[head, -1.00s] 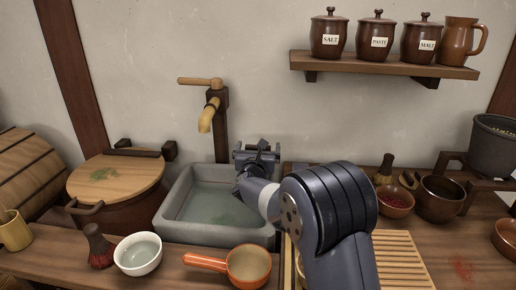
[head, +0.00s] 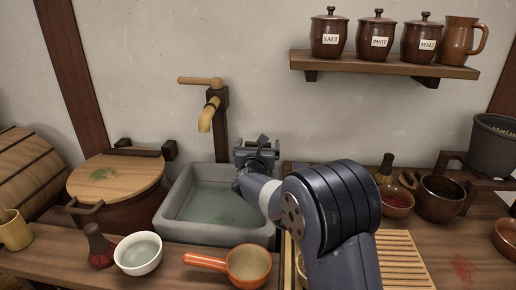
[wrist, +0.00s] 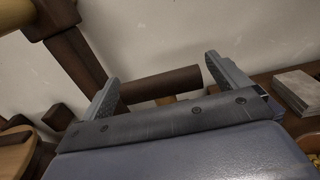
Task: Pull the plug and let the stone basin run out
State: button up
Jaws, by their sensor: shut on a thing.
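The grey stone basin (head: 176,209) stands below the wooden tap with greenish water (head: 215,203) in it. My gripper (head: 256,150) is above the basin's back right corner. In the wrist view, my gripper (wrist: 170,92) is shut on a dark brown round bar (wrist: 160,84), which spans the space between the fingers. A lighter wooden piece shows just below the bar. The bar looks like the plug's handle; the arm hides it in the head view. The drain cannot be seen, nor whether the plug sits in it.
The wooden tap (head: 207,113) rises behind the basin. A lidded tub (head: 118,180) stands left of it. A white bowl (head: 138,253), a brush (head: 100,247) and an orange pan (head: 248,264) stand in front. A slatted board (head: 402,262) lies to the right.

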notch_tip(320, 180, up, 3)
jog(key=shift+r, duration=0.15)
jog(key=o, duration=1)
jog(key=shift+s, duration=0.25)
jog(key=s+b, duration=0.1)
jog(key=s, duration=0.9)
jog(key=shift+s+a, duration=0.15)
jog(key=shift+s, duration=0.05)
